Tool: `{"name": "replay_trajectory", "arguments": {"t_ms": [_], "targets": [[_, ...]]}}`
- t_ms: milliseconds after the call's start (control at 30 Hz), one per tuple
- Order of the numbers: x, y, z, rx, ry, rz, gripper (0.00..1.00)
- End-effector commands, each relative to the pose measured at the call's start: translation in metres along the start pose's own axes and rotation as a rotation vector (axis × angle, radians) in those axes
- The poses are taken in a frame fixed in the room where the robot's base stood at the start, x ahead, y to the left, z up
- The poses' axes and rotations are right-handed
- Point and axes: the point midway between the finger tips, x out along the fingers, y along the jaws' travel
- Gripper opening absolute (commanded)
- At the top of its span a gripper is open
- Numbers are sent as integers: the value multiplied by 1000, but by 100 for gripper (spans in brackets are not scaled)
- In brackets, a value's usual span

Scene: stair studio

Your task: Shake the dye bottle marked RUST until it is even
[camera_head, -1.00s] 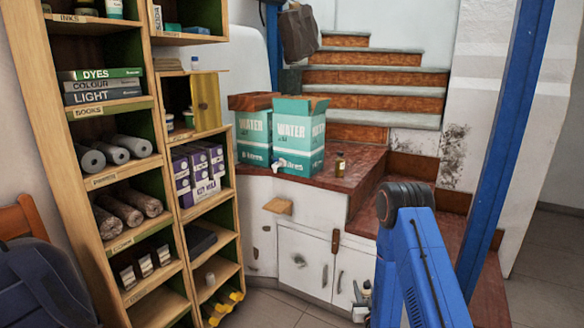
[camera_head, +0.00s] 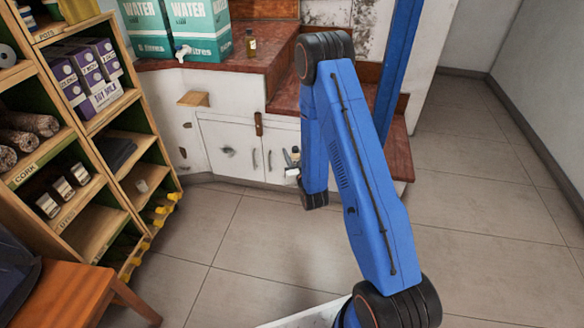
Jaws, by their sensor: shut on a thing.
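My gripper (camera_head: 291,162) shows only in small part, in front of the white cupboard doors and partly behind my blue forearm. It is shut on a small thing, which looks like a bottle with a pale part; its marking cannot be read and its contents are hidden. Three small dark bottles with white lower bands (camera_head: 65,188) stand on the shelf labelled DYES, at the left. Their names are too small to read. An amber bottle with a dark cap (camera_head: 251,44) stands on the red counter, apart from my gripper.
The wooden shelf unit (camera_head: 109,191) fills the left side, with an orange chair (camera_head: 75,292) before it. Teal water boxes (camera_head: 201,29) stand on the red-tiled counter (camera_head: 270,59). A small wooden ledge (camera_head: 194,99) juts from the white cupboard (camera_head: 225,146). The tiled floor at right is clear.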

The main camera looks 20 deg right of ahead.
Motion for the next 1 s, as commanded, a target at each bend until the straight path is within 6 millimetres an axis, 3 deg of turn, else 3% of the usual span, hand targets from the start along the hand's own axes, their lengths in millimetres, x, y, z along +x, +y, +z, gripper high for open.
{"name": "replay_trajectory", "arguments": {"t_ms": [100, 233, 467, 667, 1000], "targets": [[1, 0, -30, 0, 5, 0, 7], [0, 0, -56, 0, 4, 0, 7], [0, 0, -89, 0, 2, 0, 7], [0, 0, -62, 0, -5, 0, 7], [0, 0, 8, 0, -5, 0, 7]]}}
